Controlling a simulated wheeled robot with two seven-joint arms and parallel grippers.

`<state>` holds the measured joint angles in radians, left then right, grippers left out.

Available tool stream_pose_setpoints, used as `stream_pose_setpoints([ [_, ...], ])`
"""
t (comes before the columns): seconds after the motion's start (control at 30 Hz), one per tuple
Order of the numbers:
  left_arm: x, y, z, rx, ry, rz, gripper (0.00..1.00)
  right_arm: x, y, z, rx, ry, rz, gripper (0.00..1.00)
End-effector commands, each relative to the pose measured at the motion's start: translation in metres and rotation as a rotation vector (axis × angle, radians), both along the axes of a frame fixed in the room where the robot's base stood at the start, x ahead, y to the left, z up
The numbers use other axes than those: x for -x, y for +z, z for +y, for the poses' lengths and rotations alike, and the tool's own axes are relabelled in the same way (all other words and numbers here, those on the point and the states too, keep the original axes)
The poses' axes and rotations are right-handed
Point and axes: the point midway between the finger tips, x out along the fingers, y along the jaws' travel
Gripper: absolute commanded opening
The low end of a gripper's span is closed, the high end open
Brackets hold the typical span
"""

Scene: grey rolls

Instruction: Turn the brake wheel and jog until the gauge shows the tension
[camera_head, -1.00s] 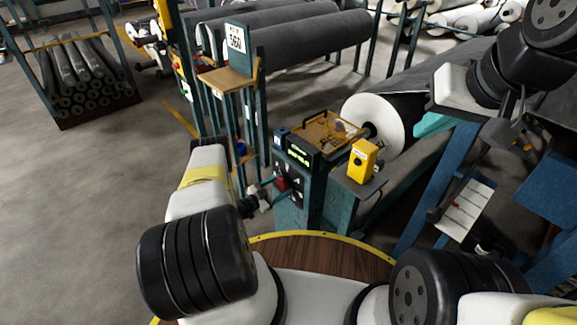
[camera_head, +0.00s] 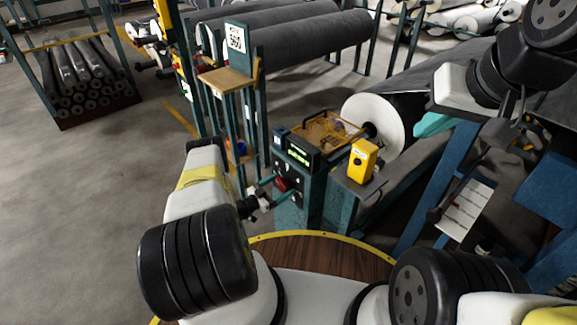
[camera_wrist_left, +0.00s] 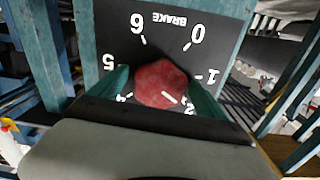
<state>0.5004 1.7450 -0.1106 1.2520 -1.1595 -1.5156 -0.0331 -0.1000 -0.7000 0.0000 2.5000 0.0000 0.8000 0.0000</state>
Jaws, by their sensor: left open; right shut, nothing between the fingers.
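The red brake wheel (camera_wrist_left: 160,84) sits on a black dial marked BRAKE, upside down in the left wrist view. Its white mark points down right, towards a partly hidden number past the 1. My left gripper (camera_wrist_left: 161,80) is open, with one teal finger on each side of the wheel; I cannot tell whether they touch it. In the head view my left gripper (camera_head: 269,191) is at the panel, by the red wheel (camera_head: 283,184). The gauge (camera_head: 299,153) above has green digits too small to read. My right gripper (camera_head: 432,124) is shut and empty, by the large roll.
A yellow box (camera_head: 362,161) stands on a ledge right of the gauge. The white-ended roll (camera_head: 376,124) is further back. A post with a sign (camera_head: 236,38) stands left of the panel.

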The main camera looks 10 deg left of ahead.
Motion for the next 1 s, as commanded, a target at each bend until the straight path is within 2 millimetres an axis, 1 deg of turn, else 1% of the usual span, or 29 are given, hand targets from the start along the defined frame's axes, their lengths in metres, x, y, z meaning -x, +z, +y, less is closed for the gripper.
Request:
stream_pose_setpoints([
  [0.17, 0.004, 0.0, 0.004, -0.001, 0.001, 0.001, 0.86, 0.0, 0.0, 0.0, 0.0, 0.0, 0.0, 0.0],
  [0.27, 0.014, 0.0, 0.012, 0.0, 0.003, 0.001, 0.86, 0.0, 0.0, 0.0, 0.0, 0.0, 0.0, 0.0],
  [0.5, 0.046, -0.001, 0.038, -0.001, 0.002, 0.001, 0.86, 0.0, 0.0, 0.0, 0.0, 0.0, 0.0, 0.0],
  [0.6, 0.055, 0.0, 0.045, -0.001, 0.002, 0.001, 0.86, 0.0, 0.0, 0.0, 0.0, 0.0, 0.0, 0.0],
  [0.77, 0.061, -0.001, 0.049, 0.0, 0.001, 0.001, 0.86, 0.0, 0.0, 0.0, 0.0, 0.0, 0.0, 0.0],
  [1.0, 0.061, 0.0, 0.049, 0.0, 0.0, 0.0, 0.86, 0.0, 0.0, 0.0, 0.0, 0.0, 0.0, 0.0],
])
